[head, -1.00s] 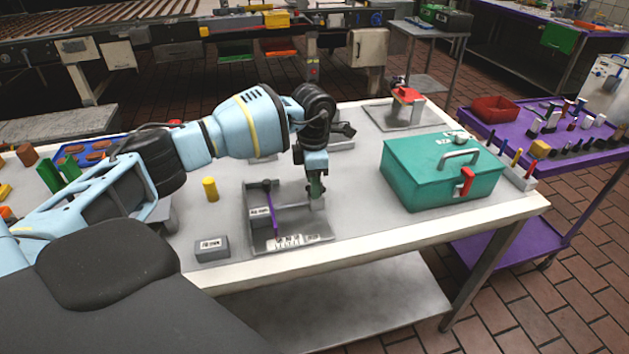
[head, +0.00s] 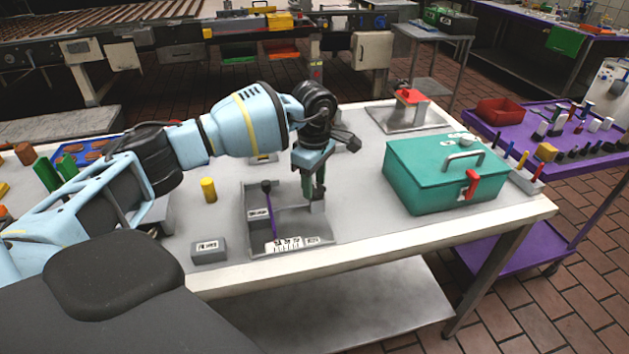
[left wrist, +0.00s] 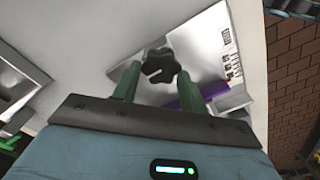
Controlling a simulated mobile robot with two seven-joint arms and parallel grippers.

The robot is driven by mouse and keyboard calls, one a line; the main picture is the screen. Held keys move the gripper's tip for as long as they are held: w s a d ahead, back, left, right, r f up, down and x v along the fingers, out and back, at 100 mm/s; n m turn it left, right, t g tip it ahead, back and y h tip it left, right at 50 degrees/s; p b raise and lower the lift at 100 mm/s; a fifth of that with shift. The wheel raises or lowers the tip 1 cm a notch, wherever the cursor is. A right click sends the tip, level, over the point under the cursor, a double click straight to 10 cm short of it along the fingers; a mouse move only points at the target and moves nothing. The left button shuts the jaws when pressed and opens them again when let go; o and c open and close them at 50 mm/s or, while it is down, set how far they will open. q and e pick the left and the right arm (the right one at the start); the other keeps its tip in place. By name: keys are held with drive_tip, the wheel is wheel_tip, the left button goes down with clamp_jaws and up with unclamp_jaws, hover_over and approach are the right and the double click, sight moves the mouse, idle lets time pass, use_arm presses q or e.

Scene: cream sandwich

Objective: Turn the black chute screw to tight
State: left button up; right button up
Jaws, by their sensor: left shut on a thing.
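The black chute screw (left wrist: 160,64) is a lobed knob with a pale line on its top, seen in the left wrist view. My left gripper (head: 317,190) points down over the right side of the grey chute fixture (head: 322,228) in the head view. Its two green fingers (left wrist: 156,84) stand on either side of the knob, and the gripper is shut on it. In the head view the gripper largely hides the knob. A purple lever (head: 271,215) and a white scale label (head: 284,244) are on the fixture. My right gripper is not in view.
A teal toolbox (head: 430,170) stands right of the fixture. A yellow cylinder (head: 208,190) and a grey labelled block (head: 208,251) stand to its left. Another grey fixture with a red part (head: 410,97) is at the back. The table's front edge is close to the chute fixture.

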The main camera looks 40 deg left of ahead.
sight(314, 187)
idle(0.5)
use_arm(q)
drive_tip(key=o, duration=1)
drive_tip(key=shift+c, duration=0.2)
drive_tip(key=shift+r, duration=3.9)
